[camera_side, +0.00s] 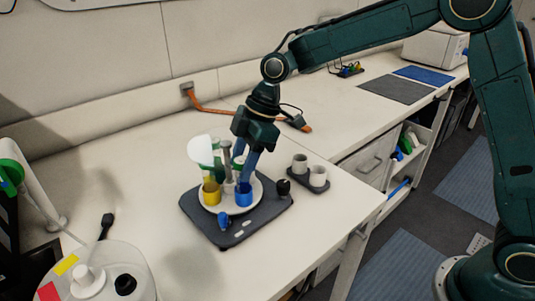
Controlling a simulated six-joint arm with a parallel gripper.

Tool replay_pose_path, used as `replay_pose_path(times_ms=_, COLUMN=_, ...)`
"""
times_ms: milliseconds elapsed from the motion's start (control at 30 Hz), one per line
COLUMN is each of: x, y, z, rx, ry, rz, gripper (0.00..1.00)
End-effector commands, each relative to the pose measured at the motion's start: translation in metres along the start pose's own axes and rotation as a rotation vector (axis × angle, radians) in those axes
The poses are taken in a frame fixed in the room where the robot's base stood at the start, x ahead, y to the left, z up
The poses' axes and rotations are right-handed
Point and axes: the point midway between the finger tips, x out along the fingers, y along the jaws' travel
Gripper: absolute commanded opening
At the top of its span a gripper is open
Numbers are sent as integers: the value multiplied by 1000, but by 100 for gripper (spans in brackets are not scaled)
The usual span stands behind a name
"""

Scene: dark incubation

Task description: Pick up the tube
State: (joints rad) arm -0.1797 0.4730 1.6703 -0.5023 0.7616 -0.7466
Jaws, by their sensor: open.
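My gripper (245,172) points down over a small round white stand (217,207) on a dark base plate. It is open, with its bluish fingers above and partly in front of the stand's right side. A blue cup (244,196) sits right below the fingers, and a yellow cup (211,194) sits to its left. A slim grey upright piece (227,155), perhaps the tube or a post, stands just left of the fingers. Green parts and a white disc (201,150) show behind it. I cannot tell for sure which piece is the tube. The fingers hide part of the stand.
A dark holder with two pale cups (309,172) stands to the right. A white round container (110,275) with black and white caps is at front left. An orange cable (215,107) runs along the back. The bench front is mostly clear.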

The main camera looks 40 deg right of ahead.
Motion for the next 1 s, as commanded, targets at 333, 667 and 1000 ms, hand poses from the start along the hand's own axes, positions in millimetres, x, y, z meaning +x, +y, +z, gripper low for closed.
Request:
replay_pose_path(times_ms=333, x=9, y=0, z=0, rx=0, ry=0, rz=1, gripper=42)
replay_pose_path(times_ms=667, x=9, y=0, z=0, rx=0, ry=0, rz=1, gripper=36)
replay_pose_path(times_ms=1000, x=8, y=0, z=0, rx=0, ry=1, rz=2, gripper=0)
